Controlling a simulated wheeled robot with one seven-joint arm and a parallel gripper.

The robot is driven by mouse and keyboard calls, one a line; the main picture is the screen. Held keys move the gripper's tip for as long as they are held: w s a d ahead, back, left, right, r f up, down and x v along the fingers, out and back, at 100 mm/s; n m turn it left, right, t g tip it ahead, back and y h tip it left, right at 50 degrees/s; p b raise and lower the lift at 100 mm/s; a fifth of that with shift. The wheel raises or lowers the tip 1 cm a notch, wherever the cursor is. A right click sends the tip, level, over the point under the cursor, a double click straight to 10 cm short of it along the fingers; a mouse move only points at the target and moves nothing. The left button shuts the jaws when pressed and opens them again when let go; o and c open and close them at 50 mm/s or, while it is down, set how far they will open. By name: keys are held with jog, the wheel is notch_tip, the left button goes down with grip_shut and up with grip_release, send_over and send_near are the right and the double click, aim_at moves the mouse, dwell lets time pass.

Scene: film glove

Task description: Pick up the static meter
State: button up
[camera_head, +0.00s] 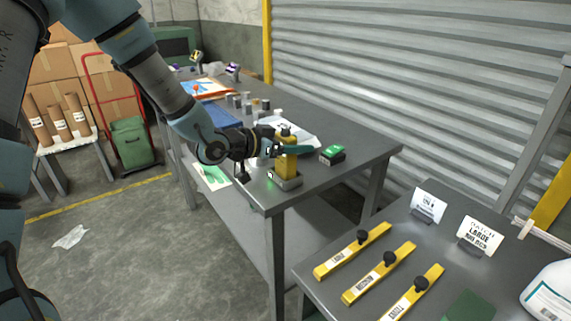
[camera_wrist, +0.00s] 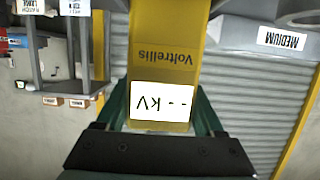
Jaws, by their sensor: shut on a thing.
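The static meter (camera_head: 286,165) is a yellow upright device near the front corner of the long grey table, in a small grey base (camera_head: 285,183). My gripper (camera_head: 289,150) comes in from the left and is shut on its upper part. In the wrist view the meter's yellow face (camera_wrist: 165,60) reads "Voltrellis" upside down above a white display showing "-- kV". The green fingers of my gripper (camera_wrist: 164,110) lie on both sides of it. I cannot tell whether the meter's foot is still seated in the base.
A black box with a green top (camera_head: 332,154) sits right of the meter. Several small cylinders (camera_head: 247,103) and a blue mat (camera_head: 222,116) lie farther back. A nearer table holds yellow knobbed bars (camera_head: 378,272) and sign cards (camera_head: 479,236). A ribbed shutter (camera_head: 430,80) stands behind.

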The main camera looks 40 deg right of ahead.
jog(key=c, duration=0.4)
jog(key=shift+r+b, duration=0.5)
jog(key=shift+r, duration=4.55)
